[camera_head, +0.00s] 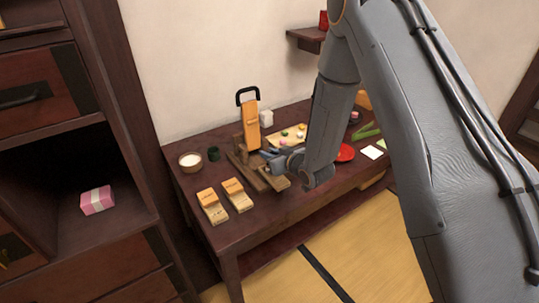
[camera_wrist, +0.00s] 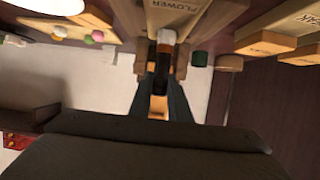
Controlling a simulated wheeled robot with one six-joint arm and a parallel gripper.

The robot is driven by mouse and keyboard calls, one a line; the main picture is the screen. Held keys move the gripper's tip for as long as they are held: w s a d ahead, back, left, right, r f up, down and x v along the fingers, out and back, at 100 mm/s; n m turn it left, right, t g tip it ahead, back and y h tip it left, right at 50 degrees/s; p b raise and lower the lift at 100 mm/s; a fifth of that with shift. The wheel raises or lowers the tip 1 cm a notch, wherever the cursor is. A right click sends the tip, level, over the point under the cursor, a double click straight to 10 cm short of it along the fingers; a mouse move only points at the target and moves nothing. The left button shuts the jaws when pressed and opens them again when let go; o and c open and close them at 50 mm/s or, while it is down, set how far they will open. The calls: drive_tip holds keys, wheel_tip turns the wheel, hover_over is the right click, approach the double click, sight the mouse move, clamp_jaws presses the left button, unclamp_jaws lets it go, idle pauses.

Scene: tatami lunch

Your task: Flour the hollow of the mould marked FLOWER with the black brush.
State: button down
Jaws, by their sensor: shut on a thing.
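My gripper (camera_head: 268,157) is over the middle of the dark table. In the wrist view my gripper (camera_wrist: 163,82) is shut on the black brush (camera_wrist: 162,68), which has a black handle, a copper-brown band and a pale tip. The pale tip points toward the mould marked FLOWER (camera_wrist: 178,12), at the top of the wrist view. Tip and mould overlap in this view; I cannot tell whether they touch. The mould's hollow is not clearly visible. In the head view my gripper and arm hide much of this spot.
A tall orange block (camera_head: 252,130) with a black handle stands behind my gripper. A bowl of white powder (camera_head: 190,162) and a dark green cup (camera_head: 213,154) are left. Two pale wooden moulds (camera_head: 211,206) (camera_head: 237,195) lie front left. A board (camera_head: 277,139) with coloured sweets is behind.

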drive_tip(key=shift+r, duration=0.15)
drive_tip(key=shift+r+p, duration=2.45)
drive_tip(key=shift+r, duration=1.45)
drive_tip(key=shift+f, duration=0.1)
drive_tip(key=shift+s+d+f, duration=0.15)
drive_tip(key=shift+s+d, duration=0.05)
drive_tip(key=shift+d, duration=0.15)
drive_tip(key=s+d+f+m+t+h, duration=0.1)
drive_tip(key=s+d+f+m+h, duration=0.1)
drive_tip(key=s+d, duration=0.4)
drive_tip(key=s+d+f+m+t+h+b, duration=0.1)
drive_tip(key=s+d+m+h, duration=0.3)
drive_tip(key=d, duration=0.9)
drive_tip(key=s+f+h, duration=0.1)
drive_tip(key=s, duration=0.2)
drive_tip(key=shift+d+m+b, duration=0.2)
drive_tip(key=shift+m+b, duration=0.1)
drive_tip(key=shift+f, duration=0.1)
